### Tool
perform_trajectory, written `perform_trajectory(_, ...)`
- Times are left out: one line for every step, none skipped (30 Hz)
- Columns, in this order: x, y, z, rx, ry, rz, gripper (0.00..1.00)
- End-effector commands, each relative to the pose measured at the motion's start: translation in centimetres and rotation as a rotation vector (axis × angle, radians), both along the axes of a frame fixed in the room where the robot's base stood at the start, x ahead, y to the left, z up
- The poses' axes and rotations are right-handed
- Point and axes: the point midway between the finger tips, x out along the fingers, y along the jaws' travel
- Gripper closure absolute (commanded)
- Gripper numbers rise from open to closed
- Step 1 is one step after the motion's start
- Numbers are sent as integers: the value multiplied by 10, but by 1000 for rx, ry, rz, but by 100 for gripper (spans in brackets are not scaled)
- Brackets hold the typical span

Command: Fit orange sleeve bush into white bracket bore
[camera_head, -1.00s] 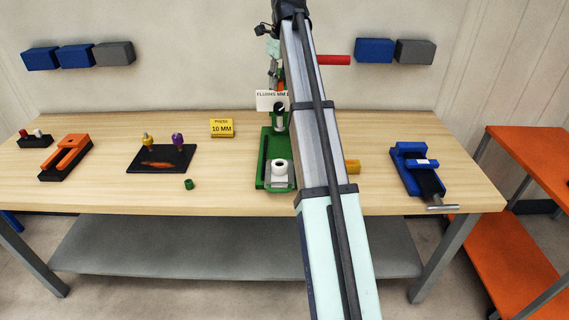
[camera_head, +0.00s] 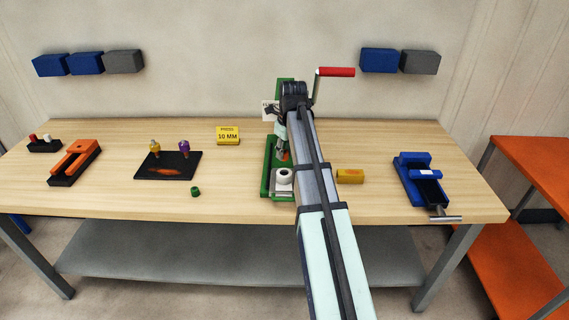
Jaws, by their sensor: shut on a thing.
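The white bracket (camera_head: 284,177) with its round bore facing up sits at the front of the green press (camera_head: 267,180) in the middle of the bench. My gripper (camera_head: 283,152) points down just behind and above the bracket, partly hidden by my arm. It is shut on a small orange piece, the orange sleeve bush (camera_head: 285,156), of which only a little shows. The bush appears apart from the bore. The exact gap and alignment cannot be told from this view.
The press's red-handled lever (camera_head: 337,72) sticks out to the right. A yellow block (camera_head: 350,176) lies right of my arm, and a blue vise (camera_head: 421,178) farther right. A black mat (camera_head: 168,166) and small green ring (camera_head: 195,192) are left. A yellow 10 MM sign (camera_head: 228,135) stands behind.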

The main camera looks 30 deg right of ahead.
Motion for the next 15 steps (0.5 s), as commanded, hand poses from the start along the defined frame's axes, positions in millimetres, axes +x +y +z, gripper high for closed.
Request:
perform_trajectory(-2,1,-9,0,2,0,100)
perform_trajectory(-2,1,-13,0,2,0,100)
perform_trajectory(-1,0,-18,1,1,0,100)
perform_trajectory(-1,0,-21,0,1,0,100)
perform_trajectory(0,0,-24,0,1,0,100)
perform_trajectory(0,0,-27,0,1,0,100)
perform_trajectory(0,0,-28,0,0,0,100)
perform_trajectory(0,0,-29,0,0,0,100)
perform_trajectory(0,0,-30,0,0,0,100)
perform_trajectory(0,0,-32,0,0,0,100)
perform_trajectory(0,0,-33,0,0,0,100)
perform_trajectory(0,0,-36,0,0,0,100)
perform_trajectory(-1,0,-39,0,0,0,100)
perform_trajectory(-1,0,-42,1,1,0,100)
perform_trajectory(-1,0,-47,1,1,0,100)
